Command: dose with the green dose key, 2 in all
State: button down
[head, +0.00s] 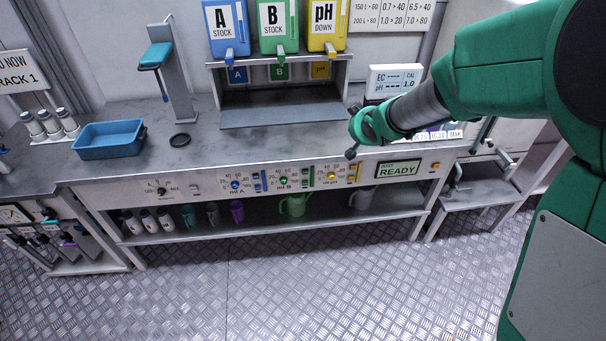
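The green dial (283,182), marked mL B, sits in the middle of the bench's front panel. Small green keys (306,177) are just to its right; their labels are too small to read, so I cannot tell which is the dose key. The green B stock container (278,25) stands on the shelf above the bench. My gripper (352,137) is in front of the bench top, above and right of the green keys in the picture. It looks apart from them. No held object shows, and its finger opening is unclear from this angle.
Blue (235,185) and yellow (331,177) dials flank the green one. A display (398,170) reads READY. An EC/pH meter (393,82) stands behind my gripper. Jugs and bottles stand underneath.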

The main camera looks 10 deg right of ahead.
jog(key=w+a+f+y+p, duration=0.1)
jog(key=w+a+f+y, duration=0.1)
jog(key=w+f, duration=0.65)
jog(key=n+t+y+p, duration=0.1)
jog(key=y+p, duration=0.1)
jog(key=y, duration=0.4)
send_near(305, 183)
notch_tip(305, 183, up, 6)
jog(key=w, duration=0.1)
jog(key=s+a+f+y+p, duration=0.1)
jog(key=s+a+f+y, duration=0.3)
jog(key=f, duration=0.6)
jog(key=shift+s+f, duration=0.2)
jog(key=shift+s, duration=1)
jog(key=shift+w+a, duration=0.15)
jog(key=w+b, duration=0.2)
jog(key=w, duration=0.6)
jog(key=shift+w, duration=0.25)
